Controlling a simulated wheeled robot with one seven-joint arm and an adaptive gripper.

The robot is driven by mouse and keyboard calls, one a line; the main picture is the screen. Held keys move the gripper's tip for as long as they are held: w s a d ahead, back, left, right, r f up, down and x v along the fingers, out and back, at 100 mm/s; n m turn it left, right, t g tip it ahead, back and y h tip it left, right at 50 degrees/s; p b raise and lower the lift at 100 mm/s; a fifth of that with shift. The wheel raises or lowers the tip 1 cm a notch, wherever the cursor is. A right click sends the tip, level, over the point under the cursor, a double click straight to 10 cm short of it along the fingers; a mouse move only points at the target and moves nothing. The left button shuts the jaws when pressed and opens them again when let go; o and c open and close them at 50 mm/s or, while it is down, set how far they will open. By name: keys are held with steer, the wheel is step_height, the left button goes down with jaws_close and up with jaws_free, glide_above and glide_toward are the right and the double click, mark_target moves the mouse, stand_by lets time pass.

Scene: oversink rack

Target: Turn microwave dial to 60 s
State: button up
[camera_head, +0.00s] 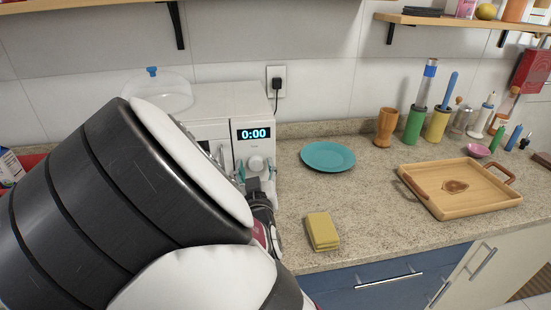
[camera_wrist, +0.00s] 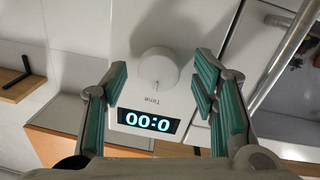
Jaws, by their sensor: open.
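The white microwave (camera_head: 215,110) stands on the counter against the tiled wall, partly hidden behind my arm. Its display (camera_head: 254,134) reads 0:00. The display also shows upside down in the wrist view (camera_wrist: 147,122). The round white dial (camera_head: 256,163) is below the display. In the wrist view the dial (camera_wrist: 157,69) sticks out from the panel, with the word "Time" beside it. My gripper (camera_wrist: 160,85) is open, with its teal finger pads on either side of the dial. I cannot tell whether a pad touches it.
A glass dome with a blue knob (camera_head: 158,90) sits on top of the microwave. A teal plate (camera_head: 328,156), a yellow sponge (camera_head: 322,232) and a wooden tray (camera_head: 460,187) lie on the counter to the right. A metal handle (camera_wrist: 285,55) runs close to the gripper.

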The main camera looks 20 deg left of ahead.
steer(key=c, duration=1.2)
steer(key=m+b, duration=0.3)
steer(key=m, duration=0.2)
steer(key=shift+w+d, duration=0.1)
steer(key=shift+w, duration=0.05)
steer(key=m+b, duration=0.3)
steer(key=m, duration=0.1)
steer(key=shift+g+b, duration=0.3)
steer(key=shift+g, duration=0.1)
steer(key=shift+r+m+b, duration=0.1)
steer(key=shift+m+b, duration=1.05)
steer(key=shift+m, duration=0.05)
